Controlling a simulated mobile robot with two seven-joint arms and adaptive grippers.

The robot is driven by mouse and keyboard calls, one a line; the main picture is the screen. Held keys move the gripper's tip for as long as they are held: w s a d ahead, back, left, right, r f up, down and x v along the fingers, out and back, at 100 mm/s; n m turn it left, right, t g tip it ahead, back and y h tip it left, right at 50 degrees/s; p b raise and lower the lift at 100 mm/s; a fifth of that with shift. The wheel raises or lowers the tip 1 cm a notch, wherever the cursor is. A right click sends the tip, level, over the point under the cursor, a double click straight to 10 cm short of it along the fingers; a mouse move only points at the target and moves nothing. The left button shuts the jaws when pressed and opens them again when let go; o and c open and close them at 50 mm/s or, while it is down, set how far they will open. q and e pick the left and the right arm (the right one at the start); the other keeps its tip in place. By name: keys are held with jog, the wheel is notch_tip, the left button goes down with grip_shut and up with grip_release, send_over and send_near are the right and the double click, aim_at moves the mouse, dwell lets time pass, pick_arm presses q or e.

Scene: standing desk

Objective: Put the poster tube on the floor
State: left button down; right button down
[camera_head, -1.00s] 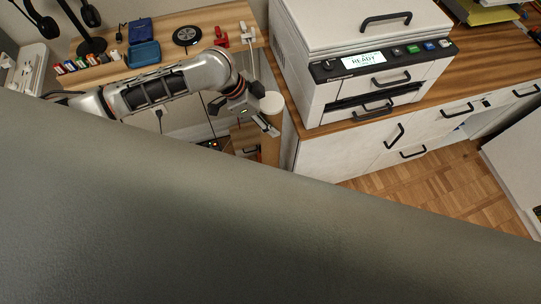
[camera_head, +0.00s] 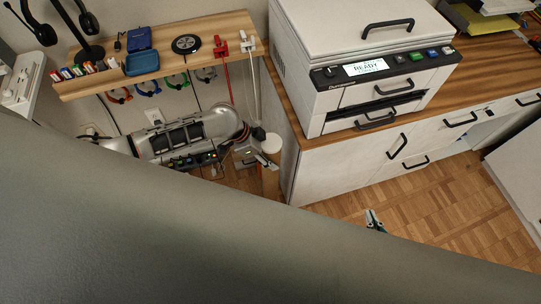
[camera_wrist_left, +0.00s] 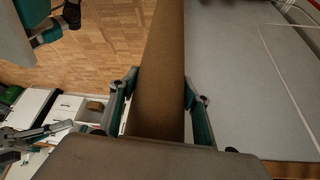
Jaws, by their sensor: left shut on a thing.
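The poster tube (camera_head: 271,170) is a brown cardboard cylinder with a white cap (camera_head: 272,142). In the head view it stands about upright beside the white cabinet's left end, and its lower part is hidden. My left gripper (camera_head: 254,160) is shut around it just below the cap. In the left wrist view the tube (camera_wrist_left: 161,60) runs between the teal fingers of my left gripper (camera_wrist_left: 159,88). My right gripper (camera_head: 375,220) shows only as a teal tip above the grey surface, over the wooden floor (camera_head: 425,210), apart from the tube; its opening is unclear.
A white cabinet (camera_head: 345,160) with a wooden top carries a printer (camera_head: 385,75). A wooden shelf (camera_head: 215,45) at the left holds small items, with cables hanging below. A large grey surface (camera_head: 200,240) hides the foreground. Floor in front of the cabinet is clear.

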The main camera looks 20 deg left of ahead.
pick_arm(q)
jog(key=shift+f, duration=0.25)
jog(key=c, duration=1)
grip_release()
jog(key=shift+c, duration=0.2)
jog(key=p+v, duration=0.2)
jog(key=v, duration=1)
jog(key=shift+r, duration=0.2)
